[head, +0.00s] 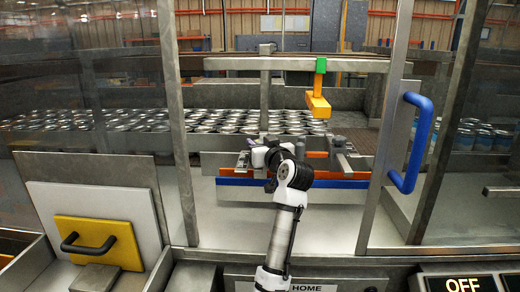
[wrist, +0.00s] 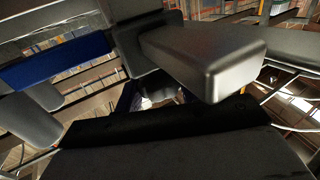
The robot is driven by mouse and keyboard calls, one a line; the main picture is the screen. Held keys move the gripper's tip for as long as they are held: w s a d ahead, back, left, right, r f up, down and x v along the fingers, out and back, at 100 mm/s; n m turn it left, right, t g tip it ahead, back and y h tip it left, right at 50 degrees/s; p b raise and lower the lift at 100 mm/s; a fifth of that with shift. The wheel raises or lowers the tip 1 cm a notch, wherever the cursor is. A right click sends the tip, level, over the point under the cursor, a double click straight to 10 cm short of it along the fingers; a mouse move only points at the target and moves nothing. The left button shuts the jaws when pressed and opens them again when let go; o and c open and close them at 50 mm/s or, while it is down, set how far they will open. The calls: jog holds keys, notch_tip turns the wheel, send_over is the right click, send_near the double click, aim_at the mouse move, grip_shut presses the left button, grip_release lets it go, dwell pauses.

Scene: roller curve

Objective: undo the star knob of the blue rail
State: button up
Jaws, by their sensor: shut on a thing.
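The blue rail (head: 335,184) runs left to right inside the machine, below an orange strip. A part of it shows blue at the left of the wrist view (wrist: 55,62). My gripper (head: 268,160) is over the left half of the rail, at the level of its brackets, with my arm reaching in from the front. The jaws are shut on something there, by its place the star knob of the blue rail. The knob itself is hidden by my gripper and wrist in the head view, and I cannot make out its shape in the wrist view.
Rows of cans (head: 240,121) stand behind the rail. A yellow block (head: 318,104) hangs from a green clamp on the crossbar (head: 345,65). Metal posts flank the opening; a blue door handle (head: 411,143) is at right. A yellow panel with a black handle (head: 125,244) is at left.

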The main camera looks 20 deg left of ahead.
jog(key=shift+f+n+g+y+b, duration=0.15)
jog(key=shift+n+g+y+b, duration=0.8)
jog(key=shift+n+g+y, duration=1.05)
jog(key=shift+g, duration=0.3)
jog(key=o, duration=1)
jog(key=shift+w, duration=0.15)
jog(key=shift+c, duration=0.2)
jog(key=b+v, duration=0.3)
jog(key=v, duration=0.4)
jog(key=shift+s+d, duration=0.2)
